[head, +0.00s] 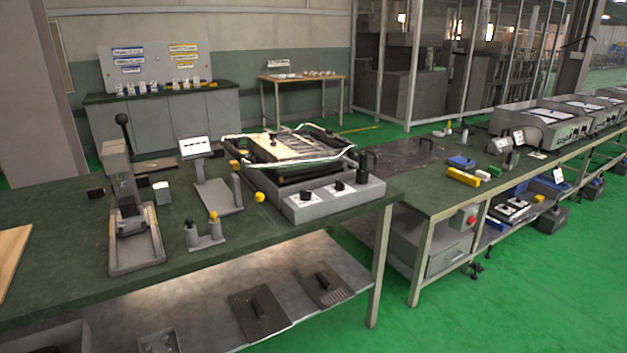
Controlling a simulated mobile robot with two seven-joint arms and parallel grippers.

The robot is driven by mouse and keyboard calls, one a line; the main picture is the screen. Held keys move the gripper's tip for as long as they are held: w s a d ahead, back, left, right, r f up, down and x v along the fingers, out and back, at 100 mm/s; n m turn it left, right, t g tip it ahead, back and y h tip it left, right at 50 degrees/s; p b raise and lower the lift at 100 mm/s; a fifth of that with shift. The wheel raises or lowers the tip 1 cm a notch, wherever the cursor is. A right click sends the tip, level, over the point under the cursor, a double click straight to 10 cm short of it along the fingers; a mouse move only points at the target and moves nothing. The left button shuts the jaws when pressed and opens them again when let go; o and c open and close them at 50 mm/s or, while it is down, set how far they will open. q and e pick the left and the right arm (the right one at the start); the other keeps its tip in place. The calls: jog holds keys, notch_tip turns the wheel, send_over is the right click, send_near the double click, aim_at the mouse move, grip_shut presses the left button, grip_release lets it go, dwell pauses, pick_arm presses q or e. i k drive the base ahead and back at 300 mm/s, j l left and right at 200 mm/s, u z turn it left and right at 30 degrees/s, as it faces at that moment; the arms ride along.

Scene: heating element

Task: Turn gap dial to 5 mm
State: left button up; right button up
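Neither of my grippers is in view.
A lever press (135,240), a stand with a small display (195,147) and a small two-post fixture (205,232) stand left of the machine. The bench's front edge is clear before the panel. A second bench (440,185) with tools stands to the right.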

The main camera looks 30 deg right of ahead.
aim_at(306, 195)
jog(key=i+l+z, duration=0.2)
jog(key=l, duration=0.2)
jog(key=i+l+z, duration=0.15)
jog(key=l, duration=0.25)
jog(key=i+l+z, duration=0.2)
jog(key=i+l, duration=0.05)
jog(key=l, duration=0.1)
